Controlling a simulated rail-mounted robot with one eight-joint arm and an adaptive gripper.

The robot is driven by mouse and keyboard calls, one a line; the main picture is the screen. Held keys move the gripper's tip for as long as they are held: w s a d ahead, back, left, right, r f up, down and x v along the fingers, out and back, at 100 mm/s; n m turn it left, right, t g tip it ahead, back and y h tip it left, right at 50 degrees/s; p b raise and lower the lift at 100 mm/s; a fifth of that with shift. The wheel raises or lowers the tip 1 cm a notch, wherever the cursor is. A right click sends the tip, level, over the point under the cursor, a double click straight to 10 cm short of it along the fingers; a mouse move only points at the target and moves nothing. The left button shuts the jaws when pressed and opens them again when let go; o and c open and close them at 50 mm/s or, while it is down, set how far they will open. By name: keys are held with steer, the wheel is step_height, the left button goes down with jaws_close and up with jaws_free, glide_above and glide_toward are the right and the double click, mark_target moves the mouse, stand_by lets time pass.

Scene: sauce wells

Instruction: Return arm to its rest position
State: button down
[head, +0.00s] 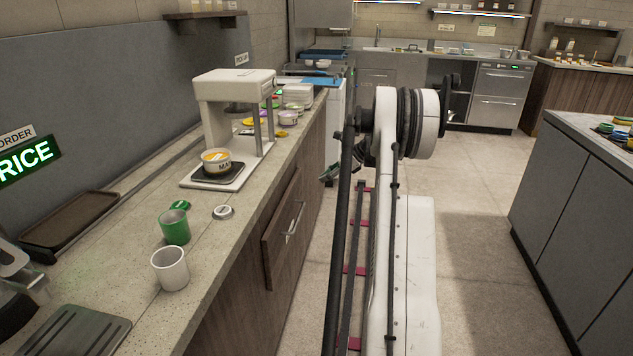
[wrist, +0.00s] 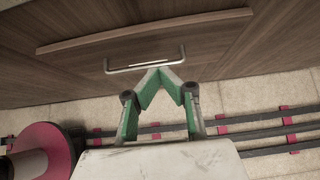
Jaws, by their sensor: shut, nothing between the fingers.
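My gripper (wrist: 158,68) is shut and empty in the wrist view, its green-padded fingers meeting at the tips. The tips overlap a metal drawer handle (wrist: 145,60) in that view, with no grip on it. In the head view a small green and dark part of my gripper (head: 329,173) shows at the left of my arm, out over the aisle beside the counter. The rest of the gripper is hidden behind the arm. My white arm stands in the aisle, its large joint at the top.
The counter (head: 125,215) runs along the left. It holds a green cup (head: 174,227), a white cup (head: 171,268), a white machine (head: 231,87) with a bowl (head: 217,161), and a brown tray (head: 72,222). A drawer (head: 284,232) faces the aisle. Floor is clear toward the right cabinet (head: 575,190).

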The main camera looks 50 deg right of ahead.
steer(key=shift+s+d+r, duration=0.15)
steer(key=shift+s+r, duration=0.1)
